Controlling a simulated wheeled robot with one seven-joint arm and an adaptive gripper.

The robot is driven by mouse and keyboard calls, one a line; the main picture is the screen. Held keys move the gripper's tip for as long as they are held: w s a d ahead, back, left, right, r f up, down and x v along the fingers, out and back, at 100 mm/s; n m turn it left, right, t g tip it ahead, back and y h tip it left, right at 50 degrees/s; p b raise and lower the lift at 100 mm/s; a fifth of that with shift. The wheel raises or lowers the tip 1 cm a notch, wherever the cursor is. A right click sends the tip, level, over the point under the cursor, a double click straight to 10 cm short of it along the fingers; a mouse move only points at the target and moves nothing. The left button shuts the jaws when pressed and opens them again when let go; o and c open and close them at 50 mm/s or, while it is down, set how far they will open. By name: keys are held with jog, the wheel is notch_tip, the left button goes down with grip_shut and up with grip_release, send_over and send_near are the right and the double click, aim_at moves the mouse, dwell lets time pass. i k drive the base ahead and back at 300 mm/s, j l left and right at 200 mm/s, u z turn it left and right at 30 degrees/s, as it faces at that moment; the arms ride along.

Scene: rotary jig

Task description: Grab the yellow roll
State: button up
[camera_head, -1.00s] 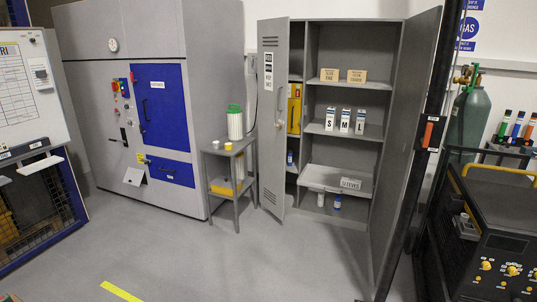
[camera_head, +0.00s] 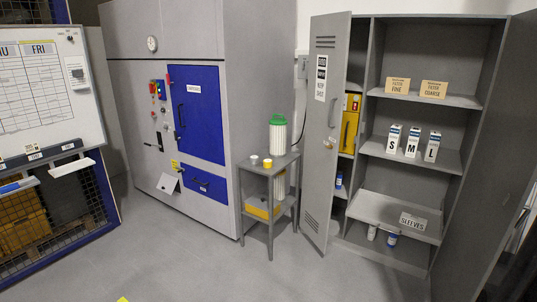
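A small yellow roll (camera_head: 267,163) sits on the top shelf of a grey side table (camera_head: 256,170), between the big grey cabinet and the open locker. A small white roll (camera_head: 254,160) is just left of it. A tall white cylinder with a green top (camera_head: 278,136) stands behind them on the same table. My gripper is not in view.
A yellow item (camera_head: 262,209) lies on the table's lower shelf. The open locker door (camera_head: 325,130) stands right of the table. A grey machine with blue doors (camera_head: 205,110) is to the left. The floor (camera_head: 200,265) in front is clear.

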aim_at(267, 162)
jog(key=i+j+u, duration=0.25)
jog(key=i+u, duration=0.15)
jog(key=i, duration=0.15)
jog(key=i+u, duration=0.4)
jog(key=i, duration=0.2)
jog(key=i+l+u, duration=0.1)
jog(key=i+u, duration=0.3)
jog(key=i, duration=0.2)
jog(key=i+j+z, duration=0.1)
jog(key=i+z, duration=0.3)
jog(key=i, duration=0.25)
jog(key=i+j+z, duration=0.3)
jog(key=i+z, duration=0.15)
jog(key=i, duration=0.15)
jog(key=i+j+z, duration=0.85)
jog(key=i+j, duration=0.15)
jog(key=j, duration=0.25)
